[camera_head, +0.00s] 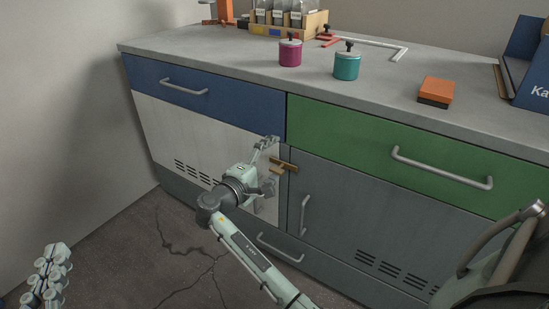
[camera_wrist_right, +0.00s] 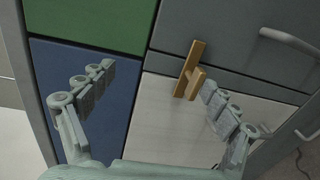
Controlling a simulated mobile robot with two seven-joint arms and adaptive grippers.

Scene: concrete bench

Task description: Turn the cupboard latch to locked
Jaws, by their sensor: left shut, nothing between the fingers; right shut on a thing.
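The brown latch (camera_head: 285,165) sits at the seam between the white door (camera_head: 185,130) and the grey door (camera_head: 345,200). Its bar lies roughly level across the seam. In the right wrist view the latch bar (camera_wrist_right: 194,62) has a short handle (camera_wrist_right: 197,76) standing out from it. My right gripper (camera_head: 267,164) is at the latch, shut on its handle. In the right wrist view the handle is against the right-hand finger; the left-hand finger shows apart from it, and the exact contact is unclear. My left gripper (camera_head: 52,262) is shut and empty at lower left, far from the latch.
The blue drawer (camera_head: 225,98) and green drawer (camera_head: 360,134) above have bar handles. Pink (camera_head: 290,54) and teal (camera_head: 347,66) pots and an orange block (camera_head: 437,89) stand on the bench.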

